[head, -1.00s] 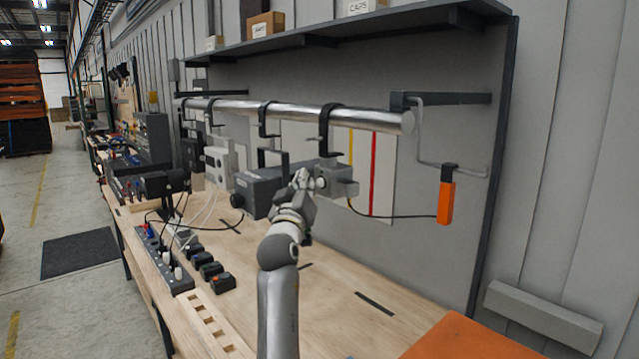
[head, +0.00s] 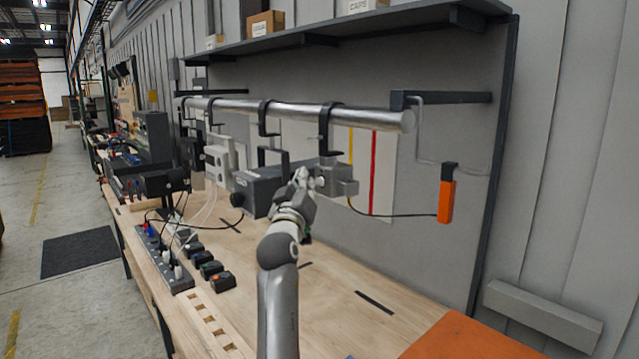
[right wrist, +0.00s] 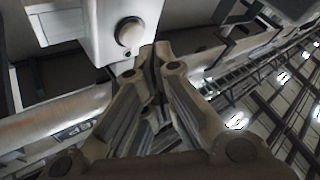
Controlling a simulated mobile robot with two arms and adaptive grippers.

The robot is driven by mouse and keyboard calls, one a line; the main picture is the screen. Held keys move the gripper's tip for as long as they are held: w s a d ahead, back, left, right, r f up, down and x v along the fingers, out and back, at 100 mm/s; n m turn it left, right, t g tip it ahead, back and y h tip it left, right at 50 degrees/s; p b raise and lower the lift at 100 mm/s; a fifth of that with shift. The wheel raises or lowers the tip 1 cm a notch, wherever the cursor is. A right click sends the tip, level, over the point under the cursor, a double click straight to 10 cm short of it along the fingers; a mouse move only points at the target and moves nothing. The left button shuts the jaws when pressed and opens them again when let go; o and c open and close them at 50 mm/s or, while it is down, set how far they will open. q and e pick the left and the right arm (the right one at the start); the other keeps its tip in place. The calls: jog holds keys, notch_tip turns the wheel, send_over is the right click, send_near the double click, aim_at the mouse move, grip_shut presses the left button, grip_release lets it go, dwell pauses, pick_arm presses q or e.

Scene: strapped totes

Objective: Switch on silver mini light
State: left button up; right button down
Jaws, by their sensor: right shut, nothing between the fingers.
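A small silver-grey box-shaped light (head: 342,181) hangs by a black clamp from the metal rail, with a dark cable running from it to the right. In the right wrist view a pale housing with a round knob or button (right wrist: 130,33) fills the upper middle; it appears to be this light. My right gripper (head: 301,176) is at the light's left side. In the right wrist view its fingertips (right wrist: 154,50) are together, empty, just below and right of the round knob. I cannot tell whether they touch it. My left gripper is not in view.
A larger dark grey lamp (head: 262,190) hangs close to the left of my right gripper. The metal rail (head: 375,118) runs above. An orange block (head: 447,198) hangs at the right. A power strip (head: 165,262) and several small black boxes stand on the wooden bench (head: 320,315).

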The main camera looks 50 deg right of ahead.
jog(key=shift+d, duration=0.45)
jog(key=shift+s+d, duration=0.15)
jog(key=shift+d, duration=0.25)
dwell(0.7)
jog(key=shift+a, duration=0.2)
jog(key=shift+a+b, duration=0.35)
jog(key=shift+a, duration=0.25)
